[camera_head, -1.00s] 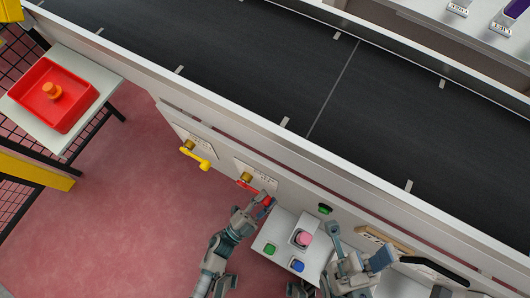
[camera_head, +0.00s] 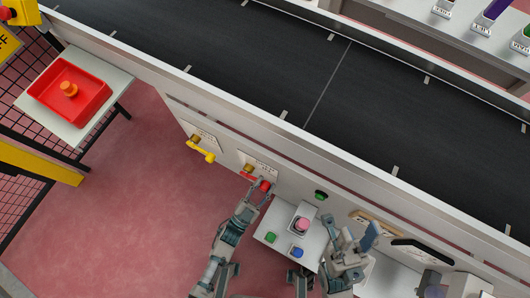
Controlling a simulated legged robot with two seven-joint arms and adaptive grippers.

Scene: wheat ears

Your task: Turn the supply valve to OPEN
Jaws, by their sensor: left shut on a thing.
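A valve with a red handle (camera_head: 265,186) and a brass-coloured body (camera_head: 248,168) is on the conveyor's front panel, under a white label too small to read. My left gripper (camera_head: 262,190) is shut on the end of the red handle and hides part of it. A second valve with a yellow handle (camera_head: 203,153) is to its left, under another unreadable label. I cannot read which one is marked supply. My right gripper (camera_head: 353,232) has its fingers apart and is empty, to the right of the button box.
A sloped button box (camera_head: 283,222) with pink, green and blue buttons stands between my grippers. A green button (camera_head: 320,195) is on the panel above. A red tray (camera_head: 48,98) sits on a side table at left. The floor below the yellow handle is clear.

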